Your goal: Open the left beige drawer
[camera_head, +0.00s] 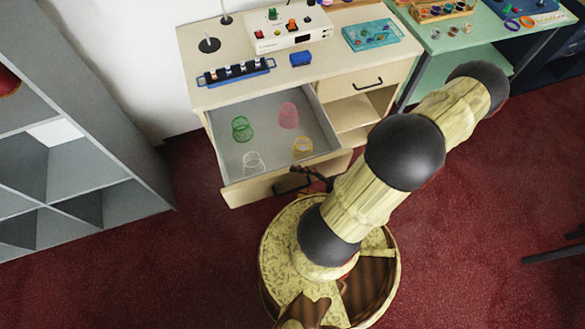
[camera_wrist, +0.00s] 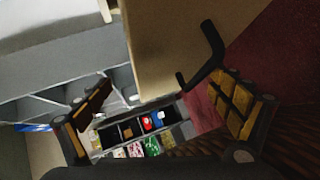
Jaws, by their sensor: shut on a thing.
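The left beige drawer (camera_head: 262,187) is pulled well out of the beige counter in the head view, its grey interior showing. Inside it are a green cup (camera_head: 242,129), a pink cup (camera_head: 288,115), a clear cup (camera_head: 253,162) and a yellow cup (camera_head: 302,147). My gripper (camera_head: 308,179) is at the drawer's front, shut on its dark handle (camera_head: 287,184). In the wrist view the handle (camera_wrist: 207,57) shows dark against the beige front, near the right finger. The exact contact is hard to make out there.
The beige counter (camera_head: 220,95) carries a white box with knobs (camera_head: 292,33), a blue rack (camera_head: 235,73) and a teal tray (camera_head: 371,35). A second closed drawer (camera_head: 362,83) sits to the right above open shelves. A grey shelf unit (camera_head: 85,150) stands left. Red floor lies between.

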